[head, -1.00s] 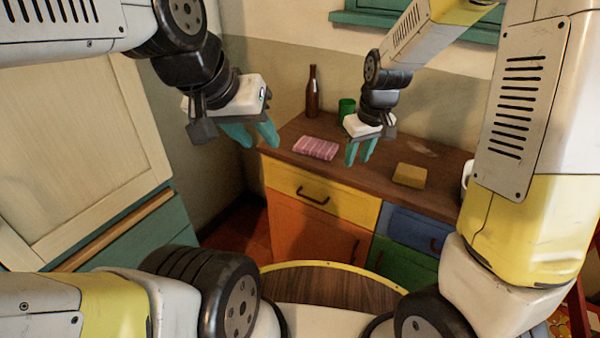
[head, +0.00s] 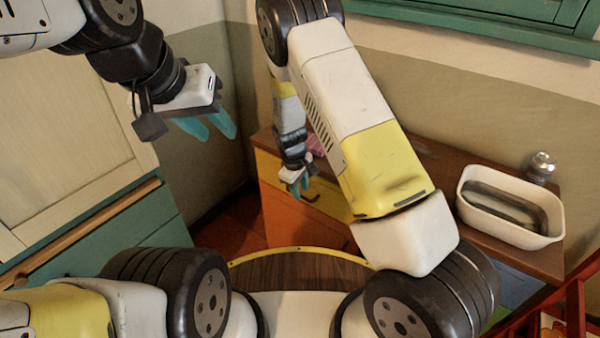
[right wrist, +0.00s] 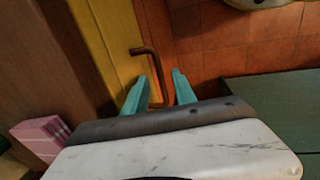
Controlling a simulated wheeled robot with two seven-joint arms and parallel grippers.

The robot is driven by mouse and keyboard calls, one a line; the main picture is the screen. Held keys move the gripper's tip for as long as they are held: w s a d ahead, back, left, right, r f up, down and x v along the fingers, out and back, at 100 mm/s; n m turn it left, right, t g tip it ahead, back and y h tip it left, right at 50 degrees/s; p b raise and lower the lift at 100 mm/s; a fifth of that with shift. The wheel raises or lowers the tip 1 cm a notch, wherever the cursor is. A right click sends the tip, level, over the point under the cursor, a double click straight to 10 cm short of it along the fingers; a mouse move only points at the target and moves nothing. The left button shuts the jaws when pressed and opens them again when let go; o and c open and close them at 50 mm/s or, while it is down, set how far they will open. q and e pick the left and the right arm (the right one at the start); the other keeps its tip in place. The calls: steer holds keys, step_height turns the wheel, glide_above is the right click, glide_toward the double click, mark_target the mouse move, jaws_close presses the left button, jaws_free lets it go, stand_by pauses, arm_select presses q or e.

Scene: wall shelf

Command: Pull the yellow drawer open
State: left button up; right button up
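The yellow drawer (head: 267,165) is in the cabinet under the wooden countertop, partly hidden by my right arm in the head view. Its yellow front (right wrist: 108,45) fills the upper left of the right wrist view and looks flush with the cabinet. Its dark bar handle (right wrist: 150,62) runs down toward the gap between the teal fingertips of my right gripper (right wrist: 160,88). That gripper is open, with space visible around the bar. In the head view my right gripper (head: 298,190) is at the drawer front. My left gripper (head: 212,122) is open and empty, away from the cabinet.
A pink striped item (right wrist: 42,135) lies on the countertop. A white basin (head: 510,228) and a metal can (head: 541,167) stand at the right of the countertop. A teal cabinet (head: 110,235) is at the left. A red frame (head: 575,315) stands at the lower right.

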steer(key=shift+w+d+f, duration=0.1)
steer(key=shift+w+f, duration=0.1)
steer(key=shift+f, duration=0.75)
jaws_close()
stand_by(0.7)
